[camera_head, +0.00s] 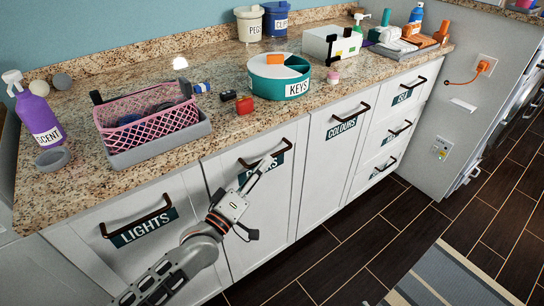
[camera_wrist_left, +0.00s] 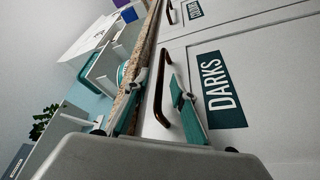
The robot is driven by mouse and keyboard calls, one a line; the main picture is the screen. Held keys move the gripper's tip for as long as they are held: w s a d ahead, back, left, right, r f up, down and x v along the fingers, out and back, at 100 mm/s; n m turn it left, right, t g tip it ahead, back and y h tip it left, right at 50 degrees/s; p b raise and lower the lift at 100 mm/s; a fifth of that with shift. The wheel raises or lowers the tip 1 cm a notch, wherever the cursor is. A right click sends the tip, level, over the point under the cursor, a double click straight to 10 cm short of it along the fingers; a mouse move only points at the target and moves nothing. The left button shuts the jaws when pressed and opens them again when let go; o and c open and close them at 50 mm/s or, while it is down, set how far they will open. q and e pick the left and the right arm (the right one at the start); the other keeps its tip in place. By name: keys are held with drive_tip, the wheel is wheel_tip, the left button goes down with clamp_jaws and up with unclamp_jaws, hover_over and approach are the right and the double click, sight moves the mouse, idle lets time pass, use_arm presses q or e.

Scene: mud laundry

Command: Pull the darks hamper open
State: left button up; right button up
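The darks hamper (camera_head: 250,225) is a white front in the counter's row, with a dark bar handle (camera_head: 265,155) near its top edge. It looks shut, flush with its neighbours. My left gripper (camera_head: 256,180) is in front of it just below the handle, partly covering its teal label. In the left wrist view the DARKS label (camera_wrist_left: 220,88) is readable. There the two fingers of my left gripper (camera_wrist_left: 155,105) are spread, with the handle (camera_wrist_left: 158,88) showing between them. I see no grip on it; whether the fingers reach around it is unclear. My right gripper is out of view.
The lights hamper (camera_head: 140,230) is to the left and the colours hamper (camera_head: 335,160) to the right, both shut. The granite counter (camera_head: 200,140) above holds a pink basket (camera_head: 150,115) and a teal keys tray (camera_head: 280,75). The dark floor (camera_head: 350,255) in front is clear.

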sight(271, 155)
use_arm(q)
drive_tip(key=x, duration=0.3)
drive_tip(key=shift+w+d, duration=0.2)
drive_tip(key=shift+w, duration=0.05)
drive_tip(key=shift+w+d, duration=0.15)
drive_tip(key=shift+w, duration=0.15)
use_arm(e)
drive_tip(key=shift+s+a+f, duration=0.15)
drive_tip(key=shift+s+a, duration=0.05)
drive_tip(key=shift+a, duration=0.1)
use_arm(q)
drive_tip(key=shift+c, duration=0.4)
clamp_jaws()
drive_tip(key=shift+s+d, duration=0.1)
